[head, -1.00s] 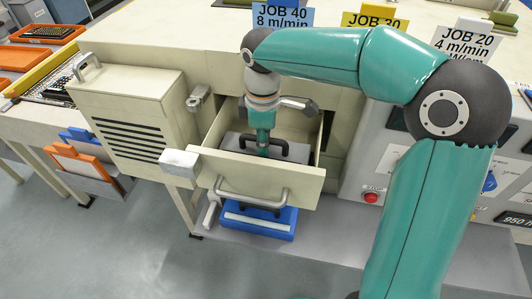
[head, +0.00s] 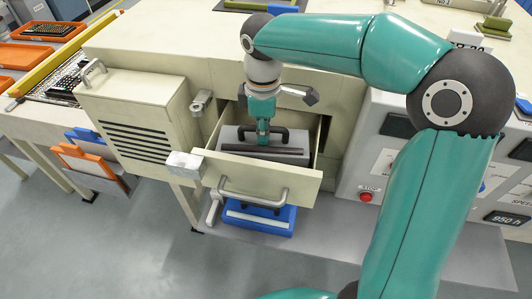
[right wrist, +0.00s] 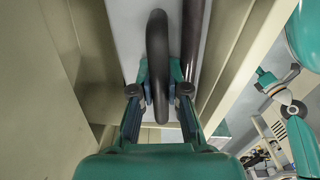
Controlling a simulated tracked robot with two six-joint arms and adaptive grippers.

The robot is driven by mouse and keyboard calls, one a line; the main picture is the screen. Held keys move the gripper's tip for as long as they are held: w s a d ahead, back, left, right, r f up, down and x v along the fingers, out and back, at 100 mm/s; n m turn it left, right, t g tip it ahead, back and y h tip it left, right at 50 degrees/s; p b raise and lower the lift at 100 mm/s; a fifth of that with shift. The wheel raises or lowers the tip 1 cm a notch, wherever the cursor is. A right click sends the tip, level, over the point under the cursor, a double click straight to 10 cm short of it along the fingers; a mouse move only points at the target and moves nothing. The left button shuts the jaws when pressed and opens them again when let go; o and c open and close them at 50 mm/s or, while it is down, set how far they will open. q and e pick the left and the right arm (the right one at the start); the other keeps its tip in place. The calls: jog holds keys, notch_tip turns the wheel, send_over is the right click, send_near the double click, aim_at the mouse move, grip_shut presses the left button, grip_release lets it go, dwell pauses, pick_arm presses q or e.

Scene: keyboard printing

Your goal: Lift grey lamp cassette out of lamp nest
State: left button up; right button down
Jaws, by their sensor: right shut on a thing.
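The grey lamp cassette (head: 235,141) is a box with a black loop handle (head: 284,134) and a dark tube along its near side. It shows in the drawer-like lamp nest (head: 306,179), its top standing near the level of the front panel's rim. Its lower part is hidden behind that panel. My right gripper (head: 263,140) points down and is shut on the handle. In the right wrist view its fingers (right wrist: 160,93) lie on both sides of the handle. What looks like my left gripper (right wrist: 262,72) is small at the right of that view; its jaws are unclear.
The nest's side walls stand close around the cassette. A louvred cream housing (head: 140,125) is to the left. A blue tray (head: 258,218) lies below the drawer. The control panel with a red stop button (head: 366,197) is at the right. Space above the nest is occupied by my arm.

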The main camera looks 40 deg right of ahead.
jog(key=shift+r+p, duration=2.5)
jog(key=shift+r, duration=0.55)
jog(key=shift+r, duration=0.1)
notch_tip(320, 180, up, 4)
jog(key=p, duration=0.3)
jog(key=shift+p, duration=0.4)
jog(key=shift+a, duration=0.1)
jog(key=s+a+b, duration=0.2)
jog(key=s+a, duration=0.5)
jog(key=a, duration=0.2)
jog(key=shift+s+b, duration=0.35)
jog(key=shift+s, duration=0.05)
